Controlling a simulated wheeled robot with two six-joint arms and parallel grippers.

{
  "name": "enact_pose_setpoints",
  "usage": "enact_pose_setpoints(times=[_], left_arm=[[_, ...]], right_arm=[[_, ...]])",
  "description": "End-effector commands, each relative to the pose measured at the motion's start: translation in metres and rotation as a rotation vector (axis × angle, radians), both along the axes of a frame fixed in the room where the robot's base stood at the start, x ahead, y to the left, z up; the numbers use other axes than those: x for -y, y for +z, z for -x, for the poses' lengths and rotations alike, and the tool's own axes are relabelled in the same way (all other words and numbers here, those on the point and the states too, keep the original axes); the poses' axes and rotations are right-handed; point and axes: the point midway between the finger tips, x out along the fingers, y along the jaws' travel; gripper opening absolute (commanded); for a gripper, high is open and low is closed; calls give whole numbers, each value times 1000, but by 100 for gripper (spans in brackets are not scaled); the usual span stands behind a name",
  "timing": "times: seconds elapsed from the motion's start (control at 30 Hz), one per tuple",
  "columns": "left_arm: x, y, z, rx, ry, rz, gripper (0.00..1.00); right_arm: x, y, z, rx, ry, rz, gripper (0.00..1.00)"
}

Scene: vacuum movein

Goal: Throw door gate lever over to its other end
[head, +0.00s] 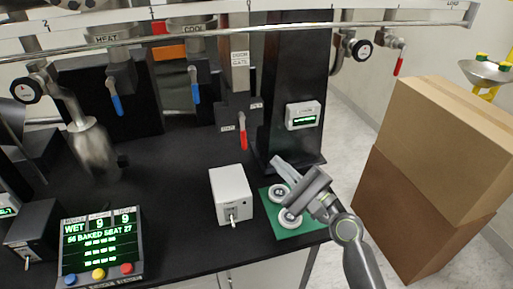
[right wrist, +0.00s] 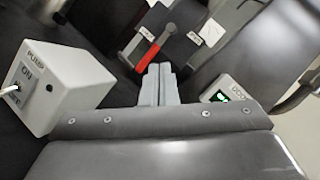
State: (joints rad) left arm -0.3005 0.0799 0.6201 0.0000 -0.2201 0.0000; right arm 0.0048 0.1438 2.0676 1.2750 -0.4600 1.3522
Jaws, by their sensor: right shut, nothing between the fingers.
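The door gate lever is a red handle (head: 243,134) hanging down on a dark block below the door gate label (head: 239,62), with small end labels on either side. In the right wrist view the red lever (right wrist: 154,50) slants between two dark plates with white labels, ahead of the fingers. My right gripper (head: 276,161) is shut and empty, below and to the right of the lever and apart from it. Its closed fingers (right wrist: 159,74) point toward the lever in the wrist view. My left gripper is not in view.
A white pump switch box (head: 231,193) stands left of my right gripper. A green panel with round dials (head: 288,216) lies under it. A dark column with a small display (head: 303,116) rises behind. Cardboard boxes (head: 433,180) stand at right. Blue levers (head: 116,105) hang at left.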

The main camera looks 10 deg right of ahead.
Motion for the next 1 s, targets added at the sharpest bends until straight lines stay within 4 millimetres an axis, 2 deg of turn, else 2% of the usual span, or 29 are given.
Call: enact_pose_setpoints(times=[0.1, 0.2, 0.37, 0.53, 0.67, 1.0], left_arm=[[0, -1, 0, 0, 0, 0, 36], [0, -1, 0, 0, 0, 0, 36], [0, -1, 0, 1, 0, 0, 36], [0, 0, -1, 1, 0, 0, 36], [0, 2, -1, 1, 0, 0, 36], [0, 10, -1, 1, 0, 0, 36]], right_arm=[[17, 1, 7, 74, 6, 316, 0], [27, 0, 12, 123, 13, 528, 0], [39, 0, 17, 172, 21, 737, 0], [40, 0, 15, 187, 24, 795, 0], [34, 1, 6, 187, 21, 789, 0], [-2, 0, -42, 184, 25, 784, 0]])
